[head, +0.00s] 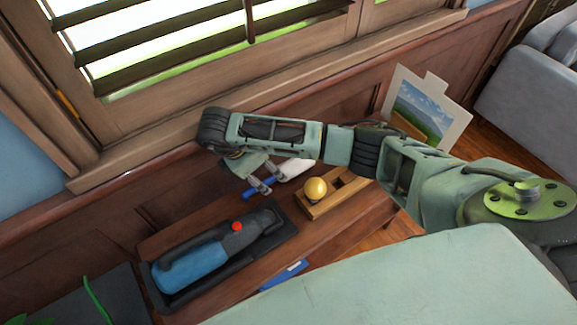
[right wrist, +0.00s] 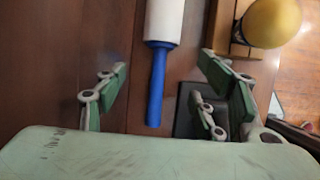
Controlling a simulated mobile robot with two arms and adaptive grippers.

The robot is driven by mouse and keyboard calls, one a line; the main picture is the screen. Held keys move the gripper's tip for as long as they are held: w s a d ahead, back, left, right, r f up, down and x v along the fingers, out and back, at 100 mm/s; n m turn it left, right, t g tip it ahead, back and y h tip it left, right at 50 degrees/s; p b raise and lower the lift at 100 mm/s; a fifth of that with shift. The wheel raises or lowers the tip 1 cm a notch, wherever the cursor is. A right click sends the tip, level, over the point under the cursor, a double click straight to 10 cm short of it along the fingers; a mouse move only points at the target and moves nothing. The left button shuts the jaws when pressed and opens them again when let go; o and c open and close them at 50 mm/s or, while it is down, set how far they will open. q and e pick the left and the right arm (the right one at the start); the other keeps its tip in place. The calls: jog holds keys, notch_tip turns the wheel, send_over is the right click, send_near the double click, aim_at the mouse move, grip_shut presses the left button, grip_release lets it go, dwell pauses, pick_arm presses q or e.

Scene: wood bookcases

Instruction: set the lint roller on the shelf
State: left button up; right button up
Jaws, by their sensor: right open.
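The lint roller, with a white roll (head: 295,169) and a blue handle (right wrist: 156,88), lies on the wooden shelf top (head: 213,208) near the wall. My right gripper (head: 265,183) is right over its handle. In the right wrist view the fingers (right wrist: 163,64) are spread, one on each side of the blue handle, with gaps on both sides. The far end of the white roll is cut off by that view's top edge. My left gripper is not in view.
A blue tool with a red button (head: 236,227) lies in a black tray (head: 286,236). A yellow ball (head: 315,189) sits on a wooden box (head: 331,205) to the roller's right. A landscape picture (head: 420,109) stands farther right. A blue item (head: 285,275) lies lower, in front.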

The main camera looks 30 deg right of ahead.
aim_at(287, 165)
jog(key=d, duration=0.2)
jog(key=d+p, duration=0.1)
jog(key=d, duration=0.1)
jog(key=shift+w+d, duration=0.1)
jog(key=shift+w, duration=0.15)
jog(key=shift+d, duration=0.45)
jog(key=x, duration=0.5)
jog(key=shift+d+f+p, duration=0.1)
jog(key=shift+d+p, duration=0.2)
jog(key=shift+p, duration=0.05)
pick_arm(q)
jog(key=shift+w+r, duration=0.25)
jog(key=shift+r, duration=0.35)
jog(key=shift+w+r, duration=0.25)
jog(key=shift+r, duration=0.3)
pick_arm(e)
jog(key=shift+c, duration=0.2)
jog(key=c, duration=1.4)
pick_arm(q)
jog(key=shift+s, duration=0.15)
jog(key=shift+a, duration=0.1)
pick_arm(e)
jog(key=shift+w+d, duration=0.1)
